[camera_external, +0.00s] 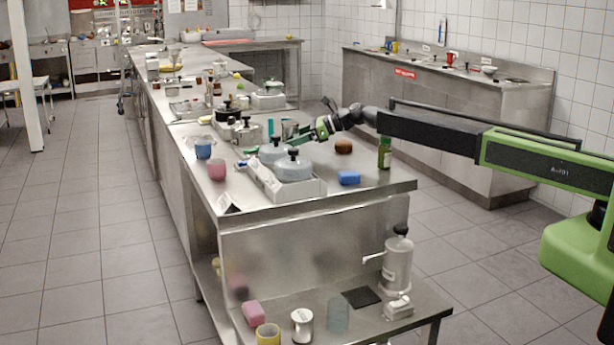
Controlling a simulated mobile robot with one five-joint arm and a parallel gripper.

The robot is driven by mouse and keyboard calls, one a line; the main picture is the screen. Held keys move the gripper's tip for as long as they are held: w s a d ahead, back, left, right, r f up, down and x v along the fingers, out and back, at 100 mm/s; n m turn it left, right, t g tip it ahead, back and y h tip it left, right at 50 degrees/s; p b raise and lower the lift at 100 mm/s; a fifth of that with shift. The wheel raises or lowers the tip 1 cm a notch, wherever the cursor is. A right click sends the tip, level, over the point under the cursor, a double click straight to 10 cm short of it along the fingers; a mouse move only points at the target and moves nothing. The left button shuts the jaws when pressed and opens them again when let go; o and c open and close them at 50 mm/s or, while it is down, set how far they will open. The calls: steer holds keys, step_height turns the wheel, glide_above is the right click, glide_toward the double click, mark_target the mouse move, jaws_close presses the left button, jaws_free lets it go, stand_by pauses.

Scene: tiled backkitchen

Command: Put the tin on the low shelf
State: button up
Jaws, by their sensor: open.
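My gripper (308,134) is open, small in view and at the end of my outstretched arm, above the steel worktop (390,187). No object shows clearly between its fingers. I cannot tell for sure which thing is the tin. A green upright container (385,153) stands at the worktop's right edge, and a low round brown thing (343,147) lies left of it, to the right of and below my gripper. The low shelf (278,310) is under the worktop's near end and carries a dark flat square (361,297) with nothing on it.
A white tray with lidded pots (293,170), a blue block (348,178), and pink (217,169) and blue (203,148) cups stand on the worktop. The low shelf holds a pump canister (397,265), a yellow cup (268,335), a pink block (254,313) and several other items.

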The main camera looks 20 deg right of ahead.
mark_target(297, 122)
steer(key=shift+a, duration=0.1)
steer(key=shift+c, duration=0.9)
jaws_close()
steer(key=r+p, duration=0.5)
steer(key=shift+d+r, duration=0.2)
steer(key=shift+d, duration=0.1)
steer(key=d+r+p, duration=0.5)
steer(key=d+p, duration=0.1)
steer(key=d, duration=0.5)
steer(key=shift+s+r, duration=0.2)
steer(key=shift+r, duration=0.1)
steer(key=shift+w+d, duration=0.1)
